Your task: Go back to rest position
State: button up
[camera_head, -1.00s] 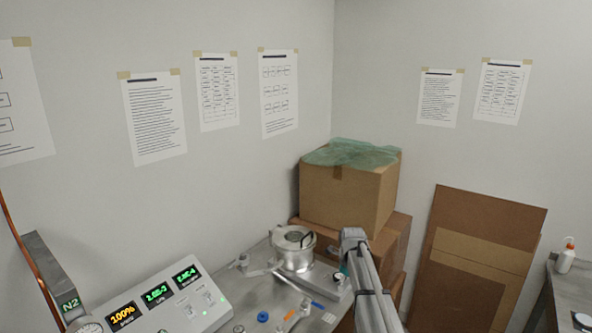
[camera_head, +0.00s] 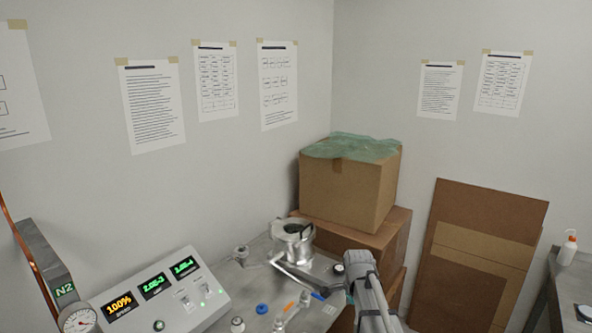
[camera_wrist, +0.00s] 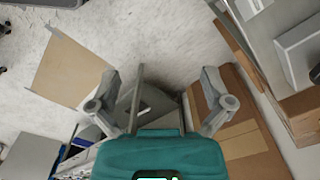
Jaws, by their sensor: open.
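My gripper (camera_wrist: 160,85) shows in the wrist view with its two grey fingers spread wide and nothing between them. Its teal body fills the bottom of that view. The floor and a dark grey object lie beyond the fingers. In the head view my grey arm (camera_head: 372,292) rises at the lower middle, right of the metal chamber (camera_head: 293,244) on the bench. My gripper cannot be made out in the head view.
A control panel (camera_head: 165,300) and pressure gauge (camera_head: 79,321) stand at the lower left. Stacked cardboard boxes (camera_head: 345,195) sit behind my arm. Brown boards (camera_head: 480,255) lean on the wall. A white bottle (camera_head: 567,247) stands on a right-hand table. Open floor (camera_wrist: 130,35) shows in the wrist view.

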jog(key=s+f+n+b, duration=0.2)
jog(key=s+n, duration=0.5)
jog(key=s, duration=0.1)
jog(key=s+f+n+b, duration=0.3)
jog(key=s+n, duration=0.5)
jog(key=shift+s+f+n, duration=0.25)
jog(key=shift+f+n, duration=0.05)
dwell(0.7)
